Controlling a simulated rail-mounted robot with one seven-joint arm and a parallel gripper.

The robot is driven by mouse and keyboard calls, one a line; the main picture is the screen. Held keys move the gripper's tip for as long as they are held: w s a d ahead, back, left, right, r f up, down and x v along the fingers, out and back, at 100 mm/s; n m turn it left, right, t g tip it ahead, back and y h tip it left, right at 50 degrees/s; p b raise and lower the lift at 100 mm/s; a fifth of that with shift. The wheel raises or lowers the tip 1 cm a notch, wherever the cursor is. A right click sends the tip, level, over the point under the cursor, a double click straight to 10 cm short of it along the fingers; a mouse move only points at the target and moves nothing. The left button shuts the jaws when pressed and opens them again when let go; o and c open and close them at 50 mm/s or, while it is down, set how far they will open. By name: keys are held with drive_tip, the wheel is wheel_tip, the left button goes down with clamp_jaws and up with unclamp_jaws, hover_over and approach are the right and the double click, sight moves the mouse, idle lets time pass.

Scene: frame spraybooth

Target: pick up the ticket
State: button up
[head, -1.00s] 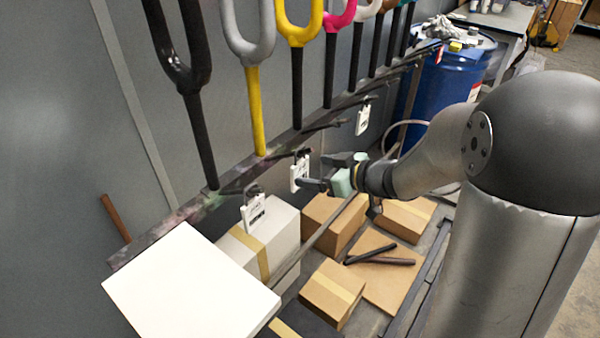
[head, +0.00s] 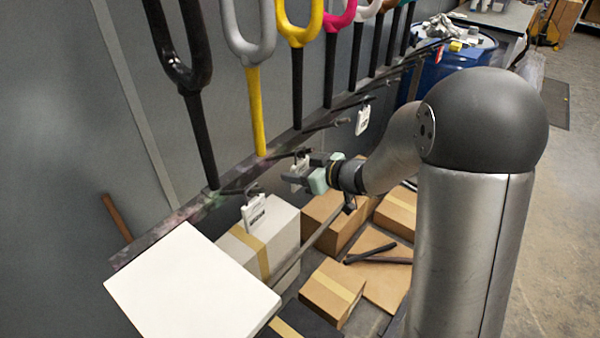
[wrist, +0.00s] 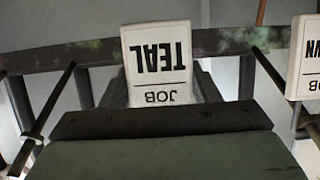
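A white ticket (head: 300,165) hangs from a peg on the rail, partly hidden by my gripper in the head view. In the wrist view a white ticket (wrist: 158,60) reads "JOB TEAL" upside down, straight ahead of the gripper. Its lower part in that view meets the dark finger edge. My gripper (head: 308,168) is at the hanging ticket, its fingers apart and reaching around it. I cannot tell whether either finger touches the ticket. The wrist view shows the dark finger edge and green pad (wrist: 165,152) across the bottom.
Other tickets hang on the rail: one nearer (head: 254,213), one farther (head: 362,120). A ticket ending "WN" (wrist: 308,58) is at the wrist view's right edge. Colored forks (head: 255,110) stand above the rail. Boxes (head: 332,292) and a white panel (head: 190,285) lie below.

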drive_tip(key=shift+c, duration=0.8)
drive_tip(key=shift+s+d+r, duration=0.2)
drive_tip(key=shift+d+r, duration=0.1)
drive_tip(key=shift+r, duration=0.1)
drive_tip(key=r+v, duration=0.1)
drive_tip(key=v, duration=1.4)
drive_tip(key=shift+a+r, duration=0.25)
drive_tip(key=shift+a, duration=0.05)
drive_tip(key=shift+w, duration=0.15)
